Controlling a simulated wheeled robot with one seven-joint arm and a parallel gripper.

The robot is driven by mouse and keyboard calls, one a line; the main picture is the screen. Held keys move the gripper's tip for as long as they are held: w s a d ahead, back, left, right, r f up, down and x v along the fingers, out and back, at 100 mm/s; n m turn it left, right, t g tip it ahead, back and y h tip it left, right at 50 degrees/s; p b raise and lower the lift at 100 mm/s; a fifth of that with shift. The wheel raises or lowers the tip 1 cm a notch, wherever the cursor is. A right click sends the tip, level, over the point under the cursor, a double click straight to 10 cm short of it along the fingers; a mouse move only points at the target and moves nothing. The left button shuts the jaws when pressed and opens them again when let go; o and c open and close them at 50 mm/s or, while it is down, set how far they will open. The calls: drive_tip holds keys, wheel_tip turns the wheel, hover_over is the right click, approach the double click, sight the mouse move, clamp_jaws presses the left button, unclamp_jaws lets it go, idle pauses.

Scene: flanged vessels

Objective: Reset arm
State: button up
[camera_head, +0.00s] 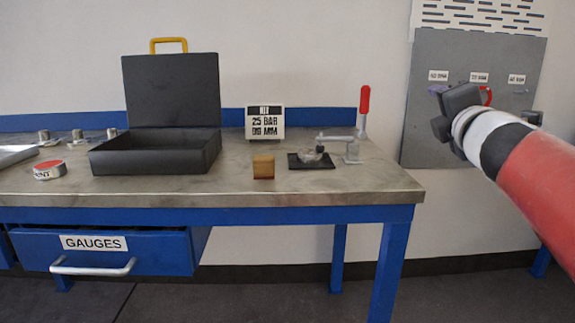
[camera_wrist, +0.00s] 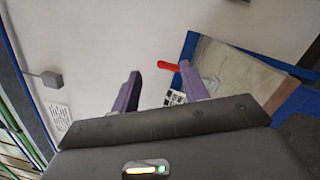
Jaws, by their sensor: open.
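My gripper (camera_head: 440,108) is raised at the right in the head view, in front of the grey wall panel. In the wrist view its two purple fingers (camera_wrist: 162,92) stand apart with nothing between them. The workbench (camera_head: 375,185) stands to the left of and below my gripper. My gripper touches nothing that I can see. In the head view the far finger is mostly hidden by the gripper body.
An open black case (camera_head: 155,158), a wooden block (camera_head: 263,167), a sign (camera_head: 265,122) and a red-handled clamp (camera_head: 352,148) are on the bench. The grey panel (camera_head: 430,60) hangs behind my gripper. The GAUGES drawer (camera_head: 150,250) sticks out slightly.

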drive_tip(key=s+a+f+m+g+h, duration=0.1)
drive_tip(key=s+f+m+g, duration=0.4)
drive_tip(key=f+m, duration=0.4)
drive_tip(key=s+a+f+m+g+h, duration=0.1)
drive_tip(key=s+a+f+m+g, duration=0.1)
drive_tip(key=s+f+m, duration=0.7)
drive_tip(key=s+a+f+m+g+y, duration=0.1)
drive_tip(key=s+a+f+m+g, duration=0.1)
drive_tip(key=f, duration=0.6)
drive_tip(key=s+a+f+m+g+y, duration=0.2)
drive_tip(key=s+a+f+g, duration=0.2)
drive_tip(key=s+a+f, duration=0.3)
drive_tip(key=shift+s+a+f+g, duration=0.15)
drive_tip(key=shift+s+f+g, duration=0.15)
drive_tip(key=shift+s+f, duration=0.5)
